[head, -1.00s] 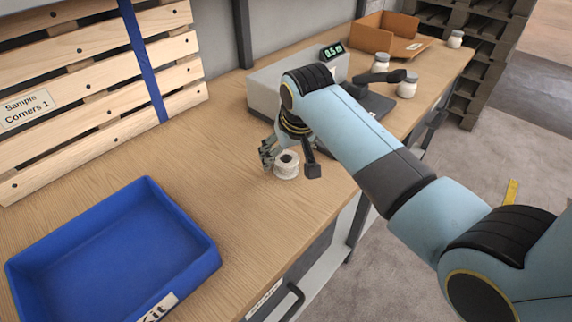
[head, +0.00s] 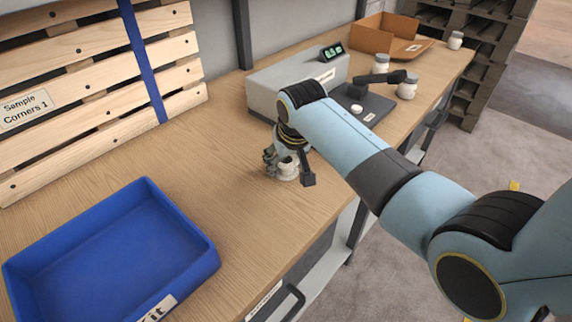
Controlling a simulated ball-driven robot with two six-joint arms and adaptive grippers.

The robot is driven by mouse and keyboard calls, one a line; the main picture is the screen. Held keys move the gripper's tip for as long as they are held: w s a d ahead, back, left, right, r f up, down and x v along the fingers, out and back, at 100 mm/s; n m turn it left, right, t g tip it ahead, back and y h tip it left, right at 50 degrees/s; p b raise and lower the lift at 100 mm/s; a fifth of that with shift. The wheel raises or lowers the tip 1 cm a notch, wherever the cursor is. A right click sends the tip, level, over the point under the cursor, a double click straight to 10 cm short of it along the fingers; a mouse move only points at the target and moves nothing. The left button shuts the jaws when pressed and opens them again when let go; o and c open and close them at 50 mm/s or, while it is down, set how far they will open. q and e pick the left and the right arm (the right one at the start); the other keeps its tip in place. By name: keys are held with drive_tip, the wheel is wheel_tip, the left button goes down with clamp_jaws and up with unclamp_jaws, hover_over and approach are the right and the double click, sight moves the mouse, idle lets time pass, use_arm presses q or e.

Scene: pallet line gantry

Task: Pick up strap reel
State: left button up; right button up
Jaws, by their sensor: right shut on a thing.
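The strap reel (head: 287,168) is a small white spool with a dark centre hole. It stands upright on the wooden bench near its front edge, in the middle of the head view. I cannot tell whether the reel is clear of the bench top. My left gripper is not in view.
A blue tray (head: 213,262) stands at the front left. A grey box-shaped device (head: 262,98) with a display sits behind my gripper. Bench between tray and reel is clear.

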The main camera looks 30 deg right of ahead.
drive_tip(key=shift+r, duration=0.1)
drive_tip(key=shift+r, duration=0.6)
wheel_tip(320, 180, up, 3)
drive_tip(key=shift+r, duration=0.1)
drive_tip(key=s+d+r, duration=0.2)
drive_tip(key=s+r, duration=0.1)
drive_tip(key=s, duration=0.2)
drive_tip(key=s+d+r+p, duration=0.1)
drive_tip(key=s+r, duration=0.2)
drive_tip(key=s, duration=0.3)
drive_tip(key=shift+d+r, duration=0.25)
drive_tip(key=shift+d, duration=0.1)
drive_tip(key=shift+f, duration=0.1)
